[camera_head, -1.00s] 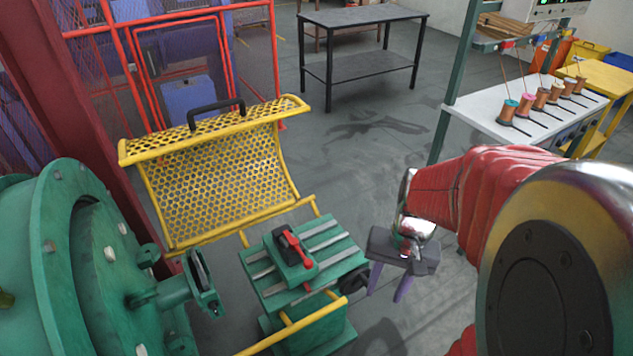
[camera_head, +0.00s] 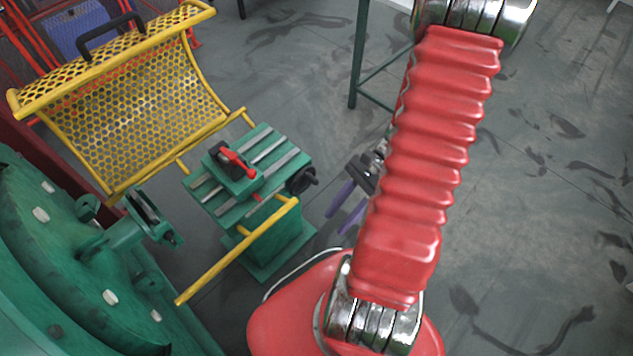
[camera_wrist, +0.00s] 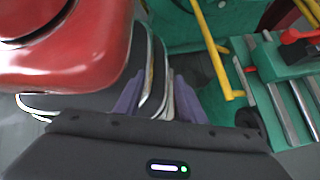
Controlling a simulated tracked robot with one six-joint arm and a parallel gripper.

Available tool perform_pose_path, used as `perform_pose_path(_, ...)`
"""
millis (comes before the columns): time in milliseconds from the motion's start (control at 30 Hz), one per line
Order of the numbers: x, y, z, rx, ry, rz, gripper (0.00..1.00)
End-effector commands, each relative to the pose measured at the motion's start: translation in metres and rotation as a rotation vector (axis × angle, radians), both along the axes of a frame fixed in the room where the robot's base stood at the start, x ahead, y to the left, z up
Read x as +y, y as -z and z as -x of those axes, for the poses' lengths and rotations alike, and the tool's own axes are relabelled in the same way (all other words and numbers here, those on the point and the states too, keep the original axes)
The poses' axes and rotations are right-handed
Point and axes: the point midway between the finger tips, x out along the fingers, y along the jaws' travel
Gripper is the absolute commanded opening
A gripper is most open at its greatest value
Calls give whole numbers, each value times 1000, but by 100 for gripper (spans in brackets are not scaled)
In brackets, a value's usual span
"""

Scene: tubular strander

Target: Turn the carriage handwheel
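The black carriage handwheel (camera_head: 301,181) is on the right side of the green slotted carriage (camera_head: 235,212). In the wrist view the handwheel (camera_wrist: 250,122) is a dark round shape, partly hidden behind the gripper body's upper edge. My gripper (camera_head: 345,210) has two purple fingers and is to the right of the handwheel, apart from it in the head view. In the wrist view my gripper (camera_wrist: 160,95) has its fingers spread, with no object held; parts of my arm show behind them. My red arm hides part of the gripper's wrist in the head view.
A yellow rail (camera_head: 235,250) runs in front of the carriage. A red lever (camera_head: 236,161) sits on top of it. A yellow mesh guard (camera_head: 140,105) stands open behind, and a large green machine housing (camera_head: 70,260) is at the left. Grey floor lies open to the right.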

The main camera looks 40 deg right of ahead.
Motion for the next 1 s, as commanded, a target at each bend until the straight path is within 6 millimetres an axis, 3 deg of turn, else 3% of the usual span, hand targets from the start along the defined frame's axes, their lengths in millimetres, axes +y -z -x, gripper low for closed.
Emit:
perform_pose_path(433,8,49,3,310,520,-314,37)
perform_pose_path(1000,6,107,-13,824,1150,-844,37)
